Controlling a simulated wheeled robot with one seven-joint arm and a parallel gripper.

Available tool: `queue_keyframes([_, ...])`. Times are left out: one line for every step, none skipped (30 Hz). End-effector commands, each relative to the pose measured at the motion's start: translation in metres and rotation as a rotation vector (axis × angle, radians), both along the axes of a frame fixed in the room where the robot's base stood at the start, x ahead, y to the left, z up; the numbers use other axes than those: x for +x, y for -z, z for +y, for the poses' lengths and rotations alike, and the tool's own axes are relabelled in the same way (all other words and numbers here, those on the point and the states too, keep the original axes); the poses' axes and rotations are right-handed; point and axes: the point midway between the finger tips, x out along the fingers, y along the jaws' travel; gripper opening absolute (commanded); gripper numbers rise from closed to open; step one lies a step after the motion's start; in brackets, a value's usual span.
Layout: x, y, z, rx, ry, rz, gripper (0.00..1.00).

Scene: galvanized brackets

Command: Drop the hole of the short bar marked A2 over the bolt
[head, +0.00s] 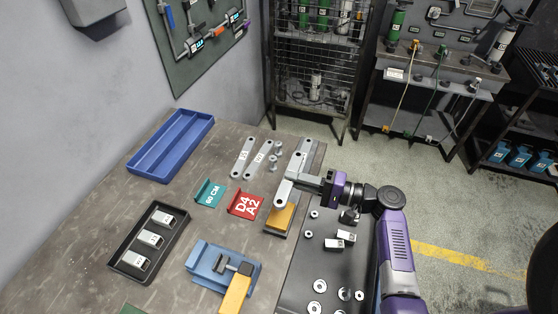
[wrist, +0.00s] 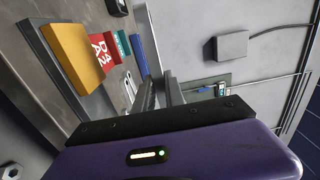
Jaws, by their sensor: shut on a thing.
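My gripper (head: 298,180) is shut on a grey metal bar (head: 281,198) above the right side of the table. The bar has a hole at its near end, and its label is not readable. That end shows over an orange block (head: 278,219). In the wrist view my gripper's fingers (wrist: 163,92) point away and the orange block (wrist: 80,55) is at left. Small grey bolt-like parts (head: 276,147) stand behind the bar, left of its far end. I cannot tell which is the task's bolt; one may be hidden under the bar.
Two pale bars (head: 242,158) lie further left. A red card reading D4 A2 (head: 245,205) and a teal card (head: 209,193) are near the bar. A blue tray (head: 171,145), black tray (head: 150,240) and blue fixture (head: 210,266) stand left. Washers and blocks lie at right.

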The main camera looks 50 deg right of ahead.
Motion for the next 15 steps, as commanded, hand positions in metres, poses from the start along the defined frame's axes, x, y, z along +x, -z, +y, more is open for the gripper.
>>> queue_keyframes([0.000,0.000,0.000,0.001,0.000,-0.003,0.00])
queue_keyframes([0.000,0.000,0.000,0.001,0.000,-0.004,0.00])
queue_keyframes([0.000,0.001,0.000,0.001,0.000,-0.004,0.00])
queue_keyframes([0.000,0.002,0.000,0.002,0.000,-0.005,0.00])
queue_keyframes([0.000,0.002,0.000,0.002,0.000,-0.005,0.00])
queue_keyframes([0.000,0.003,0.000,0.002,0.000,-0.005,0.00])
queue_keyframes([0.000,0.005,0.000,0.001,0.000,-0.004,0.00])
queue_keyframes([0.000,0.006,0.000,0.001,0.000,-0.004,0.00])
queue_keyframes([0.000,0.008,0.000,0.001,0.000,-0.004,0.00])
queue_keyframes([0.000,0.009,0.000,0.001,0.000,-0.004,0.00])
queue_keyframes([0.000,0.011,0.000,0.001,0.000,-0.004,0.00])
queue_keyframes([0.000,0.014,0.000,0.001,0.000,-0.004,0.00])
queue_keyframes([0.000,0.016,0.000,0.001,0.000,-0.004,0.00])
queue_keyframes([0.000,0.018,0.000,0.001,0.000,-0.004,0.00])
queue_keyframes([0.000,0.020,0.000,0.001,0.000,-0.004,0.00])
